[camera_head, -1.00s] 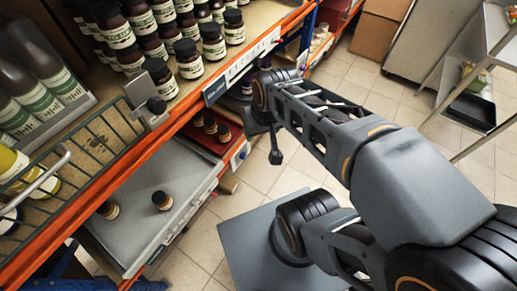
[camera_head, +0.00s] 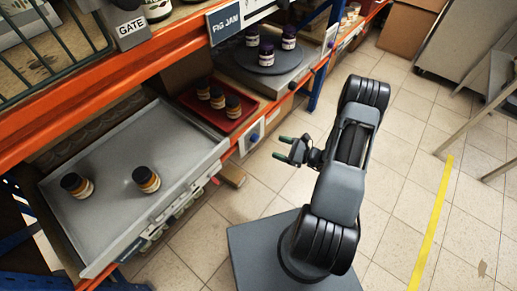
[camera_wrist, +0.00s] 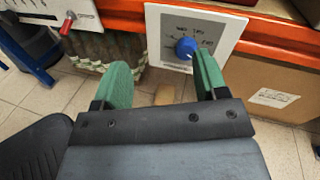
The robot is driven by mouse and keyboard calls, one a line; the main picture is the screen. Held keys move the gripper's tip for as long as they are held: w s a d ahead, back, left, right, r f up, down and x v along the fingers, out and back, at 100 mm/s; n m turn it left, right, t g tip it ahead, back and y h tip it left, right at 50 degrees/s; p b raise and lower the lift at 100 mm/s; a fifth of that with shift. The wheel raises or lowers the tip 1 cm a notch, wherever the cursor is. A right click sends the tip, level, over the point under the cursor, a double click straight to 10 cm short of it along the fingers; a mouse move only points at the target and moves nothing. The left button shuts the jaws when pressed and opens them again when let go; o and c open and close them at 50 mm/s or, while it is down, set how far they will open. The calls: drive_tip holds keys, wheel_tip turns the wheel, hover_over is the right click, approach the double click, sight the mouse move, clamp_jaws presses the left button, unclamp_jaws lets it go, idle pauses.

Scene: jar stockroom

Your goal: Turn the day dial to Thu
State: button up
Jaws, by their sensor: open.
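The day dial is a round blue knob (camera_wrist: 186,47) on a white square panel (camera_wrist: 222,29) in the wrist view. Small dark labels ring the knob, but I cannot read them or tell which one it points at. In the camera_head view the panel (camera_head: 251,139) sits on the shelf front, right of the grey tray. My gripper (camera_head: 279,148) is open and empty, just right of the panel and apart from it. In the wrist view its green fingers (camera_wrist: 163,66) spread wide, with the knob beyond them near the right finger, which hides part of the panel.
A grey tray (camera_head: 117,157) holds two amber jars. A red tray (camera_head: 238,123) holds three jars. A turntable (camera_head: 263,62) with dark-lidded jars stands behind, near a FIG JAM sign (camera_head: 224,24). An orange beam (camera_head: 170,77) runs above. The tiled floor (camera_head: 405,190) at right is mostly clear.

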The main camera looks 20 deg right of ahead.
sight(257, 140)
wheel_tip(257, 140, down, 7)
drive_tip(key=d+m+t+h+b, duration=0.2)
drive_tip(key=m+t, duration=0.1)
drive_tip(key=m, duration=0.1)
drive_tip(key=b+x, duration=0.1)
drive_tip(key=x, duration=0.5)
drive_tip(key=b+x, duration=0.1)
drive_tip(key=x, duration=0.6)
drive_tip(key=shift+w+d, duration=0.25)
drive_tip(key=c, duration=0.9)
